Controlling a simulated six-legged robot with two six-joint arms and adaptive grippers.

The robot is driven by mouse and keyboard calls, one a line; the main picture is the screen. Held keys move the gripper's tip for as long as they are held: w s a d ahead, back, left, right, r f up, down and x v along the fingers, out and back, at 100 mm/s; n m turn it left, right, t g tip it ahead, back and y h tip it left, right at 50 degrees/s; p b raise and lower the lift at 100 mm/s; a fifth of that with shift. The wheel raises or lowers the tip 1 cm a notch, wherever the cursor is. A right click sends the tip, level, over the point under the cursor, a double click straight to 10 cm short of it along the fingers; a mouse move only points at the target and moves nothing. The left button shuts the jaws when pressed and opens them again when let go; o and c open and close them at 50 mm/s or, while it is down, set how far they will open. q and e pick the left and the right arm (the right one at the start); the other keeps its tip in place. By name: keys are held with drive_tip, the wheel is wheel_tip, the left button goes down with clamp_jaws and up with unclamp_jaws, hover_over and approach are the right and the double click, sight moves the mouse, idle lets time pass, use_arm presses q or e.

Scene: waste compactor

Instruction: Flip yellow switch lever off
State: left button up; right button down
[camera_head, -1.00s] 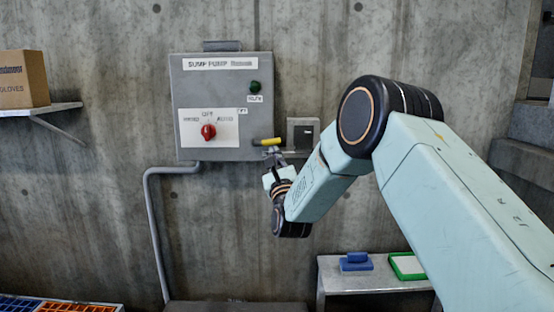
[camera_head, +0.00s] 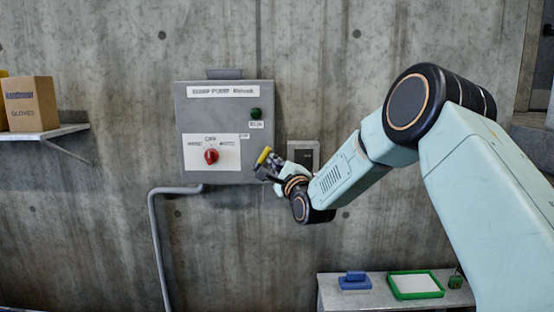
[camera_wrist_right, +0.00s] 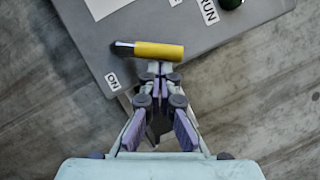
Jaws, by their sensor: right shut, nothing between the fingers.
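The yellow switch lever (camera_head: 264,155) is on the lower right of a grey box (camera_head: 224,120) mounted on the wall. In the head view it slants upward to the right. Contact cannot be told for sure. My left gripper is not in view.
The box carries a red rotary knob (camera_head: 211,156) and a green lamp (camera_head: 255,113). A small dark wall plate (camera_head: 306,150) is behind my right wrist. A conduit (camera_head: 155,230) runs down below the box. A shelf with a carton (camera_head: 34,104) is at left; a bench (camera_head: 337,291) is at lower right.

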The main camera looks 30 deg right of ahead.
sight(267, 151)
drive_tip(key=n+p, duration=0.1)
drive_tip(key=a+r+n+g+p, duration=0.1)
drive_tip(key=n, duration=0.1)
drive_tip(key=r+n+y, duration=0.1)
drive_tip(key=shift+w+a+r+n+g+p, duration=0.15)
drive_tip(key=shift+w+a+n+g+p, duration=0.1)
drive_tip(key=shift+w+n+g+p, duration=0.15)
drive_tip(key=shift+a, duration=0.2)
drive_tip(key=shift+d+r, duration=0.1)
drive_tip(key=shift+d, duration=0.05)
idle(0.5)
